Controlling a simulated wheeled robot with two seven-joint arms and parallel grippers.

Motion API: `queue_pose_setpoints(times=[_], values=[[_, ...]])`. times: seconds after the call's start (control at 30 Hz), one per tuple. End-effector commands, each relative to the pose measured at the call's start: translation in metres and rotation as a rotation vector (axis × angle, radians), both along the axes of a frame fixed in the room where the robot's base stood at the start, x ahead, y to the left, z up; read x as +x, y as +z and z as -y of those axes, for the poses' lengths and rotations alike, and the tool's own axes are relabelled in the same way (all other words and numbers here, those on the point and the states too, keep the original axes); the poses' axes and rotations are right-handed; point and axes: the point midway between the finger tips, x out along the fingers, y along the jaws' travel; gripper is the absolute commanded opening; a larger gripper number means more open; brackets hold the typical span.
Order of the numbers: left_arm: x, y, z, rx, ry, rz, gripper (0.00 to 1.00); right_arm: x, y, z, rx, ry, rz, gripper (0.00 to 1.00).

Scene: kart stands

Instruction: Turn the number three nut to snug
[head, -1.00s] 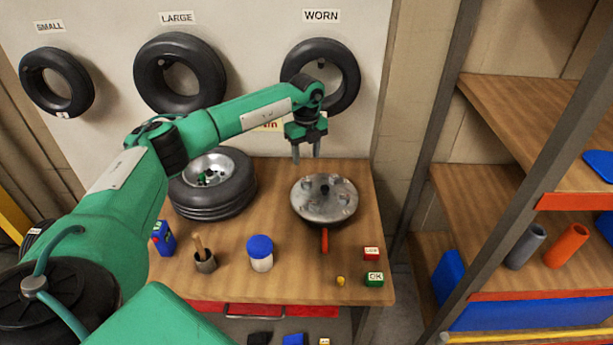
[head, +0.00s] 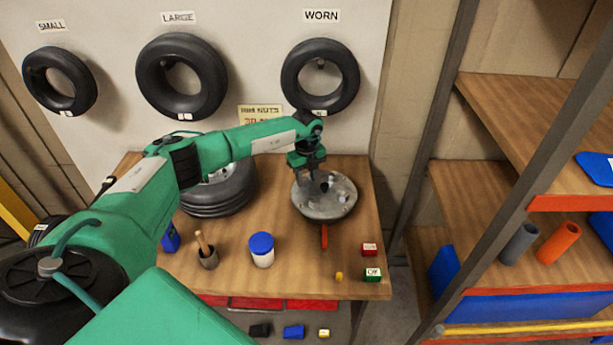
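A round grey metal hub plate (head: 337,208) lies on the wooden bench, with several small nuts or studs on its face. Which one is number three cannot be read at this size. My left gripper (head: 313,175) points down over the back-left part of the plate, its fingertips at or just above the face. The two fingers look apart, but whether a nut sits between them is hidden. An orange-red handle (head: 324,236) sticks out from the front of the plate. My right gripper is not in view.
A tyre on a wheel (head: 222,195) lies left of the plate, partly behind my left arm. Shelving (head: 520,210) is at right.

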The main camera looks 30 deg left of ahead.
Motion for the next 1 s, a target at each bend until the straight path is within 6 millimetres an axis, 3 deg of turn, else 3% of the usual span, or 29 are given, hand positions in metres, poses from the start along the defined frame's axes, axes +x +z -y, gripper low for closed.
queue_pose_setpoints(times=[0.03,0.13,0.57,1.0], values=[[0.0,0.0,0.0,0.0,0.0,0.0,0.24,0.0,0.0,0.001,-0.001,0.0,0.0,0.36],[0.0,0.0,0.0,0.0,0.0,0.0,0.04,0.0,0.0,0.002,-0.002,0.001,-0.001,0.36],[0.0,-0.001,0.0,0.0,-0.083,0.001,0.04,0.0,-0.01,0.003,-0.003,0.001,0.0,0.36],[0.001,-0.002,0.0,-0.001,-0.45,0.003,0.04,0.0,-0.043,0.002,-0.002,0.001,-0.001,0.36]])
